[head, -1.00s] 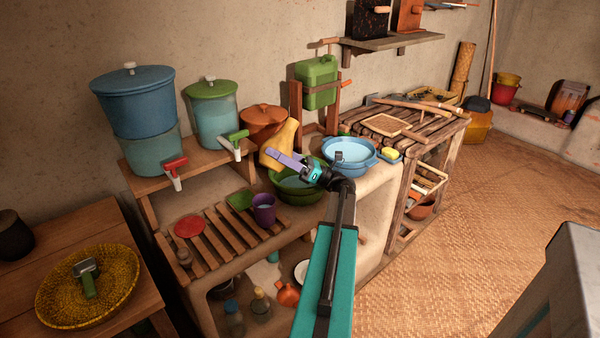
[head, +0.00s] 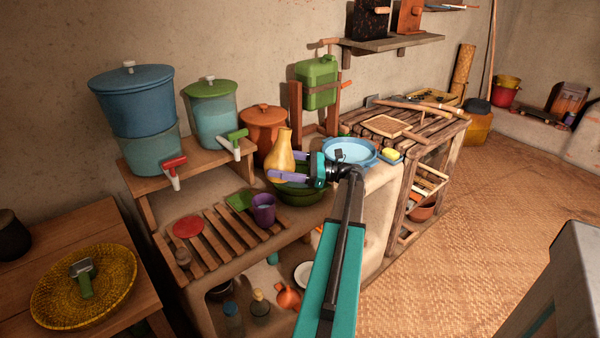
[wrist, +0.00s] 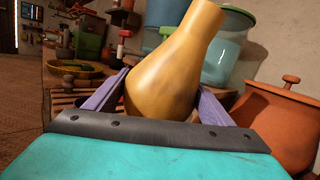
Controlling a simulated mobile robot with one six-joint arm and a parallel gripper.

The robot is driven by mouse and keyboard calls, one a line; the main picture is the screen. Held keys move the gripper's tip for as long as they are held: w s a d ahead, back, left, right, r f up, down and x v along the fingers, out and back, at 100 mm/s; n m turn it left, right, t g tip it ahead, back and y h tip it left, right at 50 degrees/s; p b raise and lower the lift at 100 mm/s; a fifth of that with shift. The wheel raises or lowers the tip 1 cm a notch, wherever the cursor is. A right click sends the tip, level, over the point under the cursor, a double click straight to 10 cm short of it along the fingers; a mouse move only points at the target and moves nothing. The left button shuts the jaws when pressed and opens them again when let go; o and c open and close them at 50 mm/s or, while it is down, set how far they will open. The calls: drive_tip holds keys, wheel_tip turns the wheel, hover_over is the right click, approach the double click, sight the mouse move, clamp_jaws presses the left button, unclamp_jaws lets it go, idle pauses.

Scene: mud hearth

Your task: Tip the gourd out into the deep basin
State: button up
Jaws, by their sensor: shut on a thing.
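The yellow gourd (head: 281,152) is held between the purple fingers of my gripper (head: 282,177), which is shut on it. In the head view it stands nearly upright, its neck and mouth pointing up. The gourd also fills the middle of the wrist view (wrist: 168,80), its neck leaning up to the right there. A green basin (head: 303,197) is below the gourd and gripper, partly hidden by them. A blue basin (head: 366,160) with pale blue contents stands to the right, behind my wrist. I cannot see inside the gourd.
An orange lidded pot (head: 262,140) stands close behind the gourd. To the left are a slatted rack (head: 215,240), a purple cup (head: 263,209) and lidded dispensers with taps (head: 212,115). A yellow sponge (head: 389,154) lies beside the blue basin.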

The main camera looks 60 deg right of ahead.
drive_tip(key=shift+d+f+n+g+h, duration=0.1)
drive_tip(key=shift+f+n+g+h, duration=0.1)
drive_tip(key=shift+n+g, duration=0.4)
drive_tip(key=shift+f+n+g+h, duration=0.15)
drive_tip(key=shift+n+g, duration=0.25)
drive_tip(key=shift+n, duration=0.4)
